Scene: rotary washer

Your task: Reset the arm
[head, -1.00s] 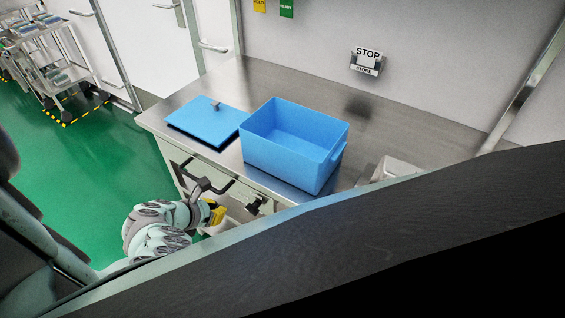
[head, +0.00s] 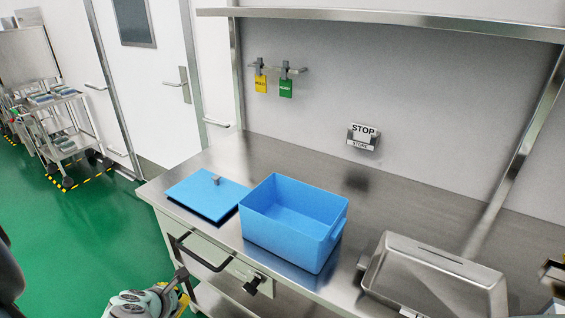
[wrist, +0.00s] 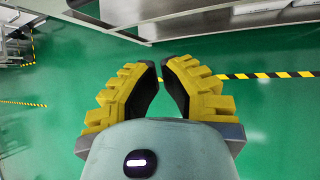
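My gripper (wrist: 160,70) has two yellow fingers with dark pads. In the wrist view they lean toward each other at the tips, with a narrow gap between them and green floor showing through. Nothing is held. In the head view my arm shows at the bottom, with a bit of yellow gripper (head: 183,299) beside the bench front, below the bench top; most of it is cut off or hidden. The gripper points down at the floor.
The steel bench (head: 400,200) holds an open, empty blue bin (head: 290,240), a flat blue lid (head: 208,194) and a metal housing (head: 435,275). A black handle (head: 200,255) juts from the bench front. A cart (head: 65,125) stands far left; green floor between is clear.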

